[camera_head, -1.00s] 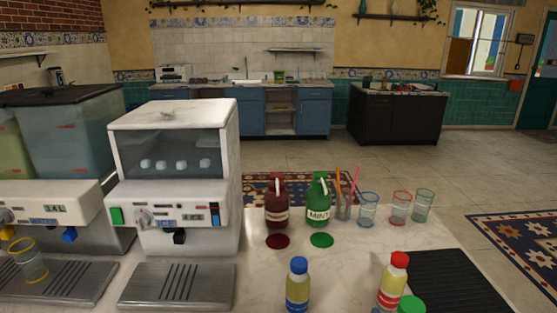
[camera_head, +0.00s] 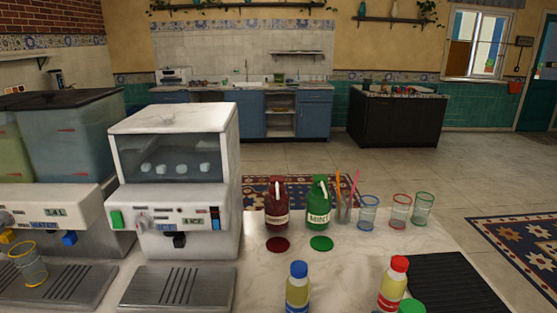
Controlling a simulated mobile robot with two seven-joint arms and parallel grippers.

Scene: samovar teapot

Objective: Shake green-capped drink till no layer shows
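The green-capped drink shows only as its green cap (camera_head: 411,306) at the bottom edge, right of centre. Its body is cut off by the frame, so I cannot see whether a layer shows in it. A red-capped bottle (camera_head: 393,285) with yellowish drink stands upright just behind it. A blue-capped bottle (camera_head: 298,288) with yellow drink stands upright to the left. Neither of my grippers is in view.
A black ribbed mat (camera_head: 456,283) lies right of the bottles. Behind stand a red syrup jug (camera_head: 277,205), a green MINT jug (camera_head: 318,203), a straw holder and blue, red and green glasses (camera_head: 423,208). An ice machine (camera_head: 175,180) stands left.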

